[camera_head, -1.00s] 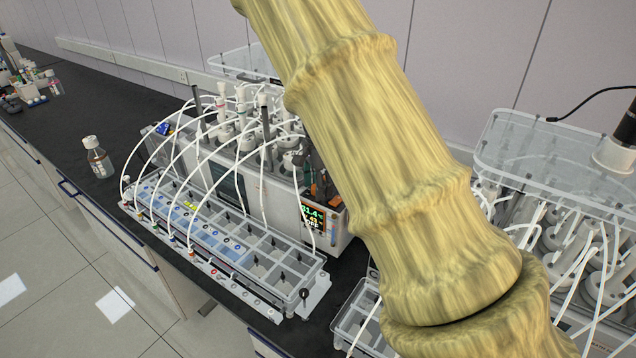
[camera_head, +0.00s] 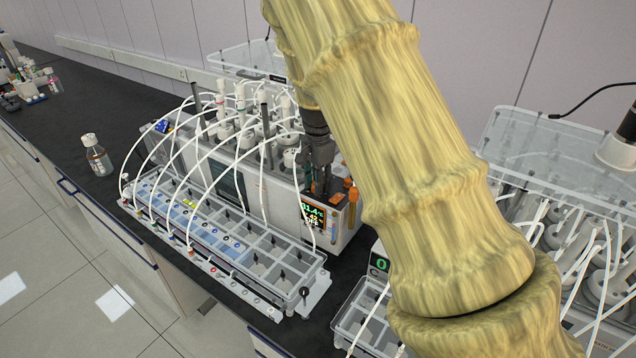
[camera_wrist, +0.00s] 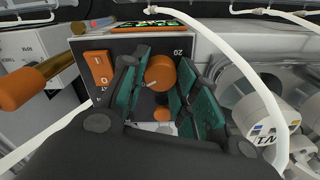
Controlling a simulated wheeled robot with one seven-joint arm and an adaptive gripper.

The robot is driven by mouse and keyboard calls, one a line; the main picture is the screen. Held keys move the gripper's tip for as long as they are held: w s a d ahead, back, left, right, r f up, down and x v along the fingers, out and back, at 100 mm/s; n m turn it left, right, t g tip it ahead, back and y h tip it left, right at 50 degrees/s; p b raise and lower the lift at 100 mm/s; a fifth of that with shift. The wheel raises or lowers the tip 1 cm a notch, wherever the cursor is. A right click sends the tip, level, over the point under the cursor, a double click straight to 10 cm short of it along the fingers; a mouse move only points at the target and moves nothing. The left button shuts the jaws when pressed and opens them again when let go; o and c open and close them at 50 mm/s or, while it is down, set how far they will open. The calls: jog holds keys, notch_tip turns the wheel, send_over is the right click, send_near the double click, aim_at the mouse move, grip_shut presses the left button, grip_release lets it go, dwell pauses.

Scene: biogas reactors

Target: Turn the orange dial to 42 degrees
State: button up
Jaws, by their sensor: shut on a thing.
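The orange dial (camera_wrist: 161,72) is on the end panel of the reactor unit, with a scale mark "20" beside it in the wrist view. My gripper (camera_wrist: 160,88) has its teal-padded fingers on both sides of the dial and is shut on it. In the head view my gripper (camera_head: 318,180) reaches down at the right end of the unit, and the dial cannot be made out there. The unit's display (camera_head: 313,216) shows lit digits; the upper line looks like 31.4 and the orange line like 42, but they are small. In the wrist view the display (camera_wrist: 150,22) is foreshortened.
An orange rocker switch (camera_wrist: 100,69) sits left of the dial, and a smaller orange knob (camera_wrist: 161,114) shows between the fingers. White tubes arch over the sample tray (camera_head: 235,255). A second reactor unit (camera_head: 530,220) stands to the right.

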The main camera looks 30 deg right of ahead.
jog(key=shift+a+f, duration=0.1)
jog(key=shift+f, duration=0.05)
jog(key=o, duration=1)
jog(key=shift+o, duration=0.2)
notch_tip(320, 180, up, 12)
dwell(0.4)
